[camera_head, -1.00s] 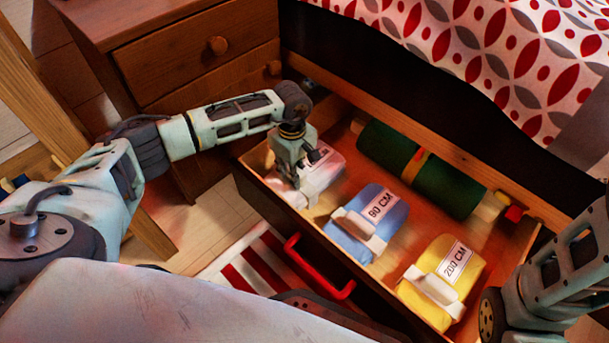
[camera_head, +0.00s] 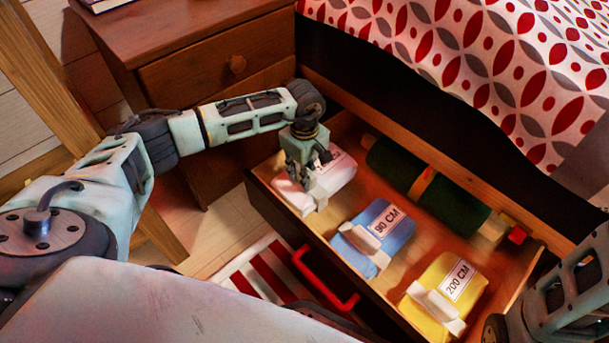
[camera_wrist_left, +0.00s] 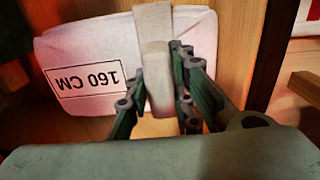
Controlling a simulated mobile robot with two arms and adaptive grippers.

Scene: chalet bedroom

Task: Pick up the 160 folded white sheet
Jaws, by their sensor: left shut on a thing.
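The folded white sheet (camera_head: 343,172) is at the left end of the open drawer (camera_head: 262,192), close to its front rim. In the left wrist view its "160 CM" label (camera_wrist_left: 93,82) appears upside down. My left gripper (camera_head: 312,192) points down over the sheet. Its fingers (camera_wrist_left: 160,95) are shut on the pale strap-like handle (camera_wrist_left: 154,60) on top of the sheet. Whether the sheet is clear of the drawer floor is hard to tell. Only my right arm (camera_head: 570,290) shows at the right edge; its gripper is out of view.
The drawer also holds a blue "90 CM" pack (camera_head: 375,235), a yellow "200 CM" pack (camera_head: 447,290) and a dark green roll (camera_head: 425,185). The bed (camera_head: 480,50) overhangs behind. A wooden nightstand (camera_head: 205,75) stands at the left. A red handle (camera_head: 325,285) is on the drawer front.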

